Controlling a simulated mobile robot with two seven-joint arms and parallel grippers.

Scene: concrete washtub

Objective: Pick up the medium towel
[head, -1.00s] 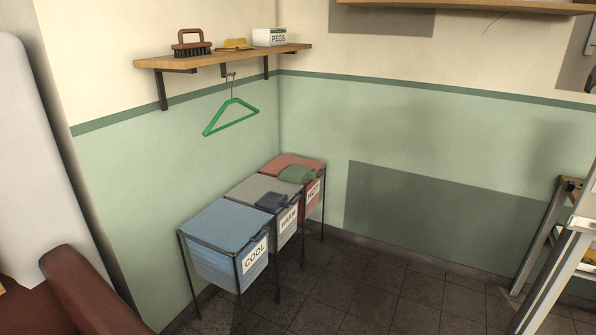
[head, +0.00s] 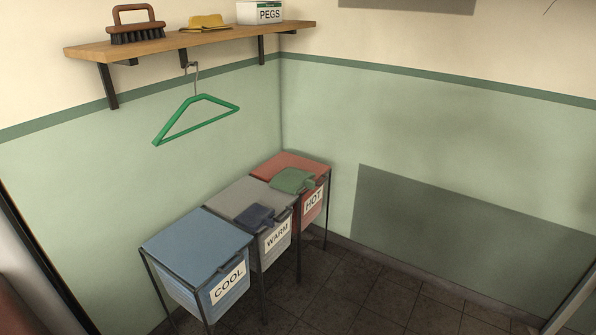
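Three folded cloths that could be towels are in the head view. A green cloth (head: 293,180) lies on the lid of the red HOT bin (head: 314,207). A dark blue cloth (head: 254,216) lies on the lid of the grey WARM bin (head: 230,197), near its front edge. A yellow cloth (head: 205,22) lies on the wooden wall shelf (head: 190,43). I cannot tell which one is the medium towel. Neither of my grippers is in view.
The blue COOL bin (head: 196,244) stands nearest in the row along the left wall. A green hanger (head: 196,115) hangs below the shelf. A brush (head: 137,27) and a PEGS box (head: 259,12) stand on the shelf. The tiled floor (head: 370,290) right of the bins is clear.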

